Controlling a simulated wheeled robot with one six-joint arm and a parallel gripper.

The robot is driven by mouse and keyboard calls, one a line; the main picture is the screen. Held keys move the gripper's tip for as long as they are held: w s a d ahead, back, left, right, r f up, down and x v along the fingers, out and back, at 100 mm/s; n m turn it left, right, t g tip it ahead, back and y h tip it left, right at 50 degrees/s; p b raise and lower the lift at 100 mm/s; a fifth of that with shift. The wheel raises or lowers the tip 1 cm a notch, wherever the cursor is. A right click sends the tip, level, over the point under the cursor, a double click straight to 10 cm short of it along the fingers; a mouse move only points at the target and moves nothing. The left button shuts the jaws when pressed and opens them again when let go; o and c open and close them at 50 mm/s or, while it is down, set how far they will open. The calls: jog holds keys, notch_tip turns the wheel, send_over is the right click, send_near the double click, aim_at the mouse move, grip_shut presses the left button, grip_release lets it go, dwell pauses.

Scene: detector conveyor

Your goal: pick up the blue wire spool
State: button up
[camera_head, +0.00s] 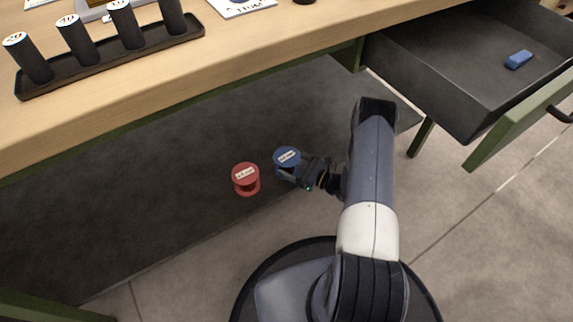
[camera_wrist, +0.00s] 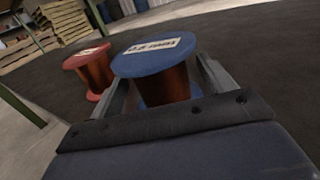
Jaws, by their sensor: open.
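The blue wire spool (camera_head: 287,157) stands upright on the dark floor mat under the bench, with a white label on its top flange. In the wrist view the blue spool (camera_wrist: 154,56) stands between the two fingers, with copper-coloured wire below its blue flange. My gripper (camera_head: 290,172) is low at the spool, with its fingers on either side of it. The gripper (camera_wrist: 163,92) is open. I cannot tell whether either finger touches the spool, and its lower part is partly hidden by the gripper.
A red wire spool (camera_head: 245,178) stands close to the left of the blue one and also shows in the wrist view (camera_wrist: 88,62). The bench top (camera_head: 255,38) overhangs the mat (camera_head: 130,205). An open drawer (camera_head: 450,75) holding a small blue block (camera_head: 518,60) juts out at right.

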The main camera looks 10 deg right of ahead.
jog(key=shift+x, duration=1.15)
jog(key=c, duration=1.5)
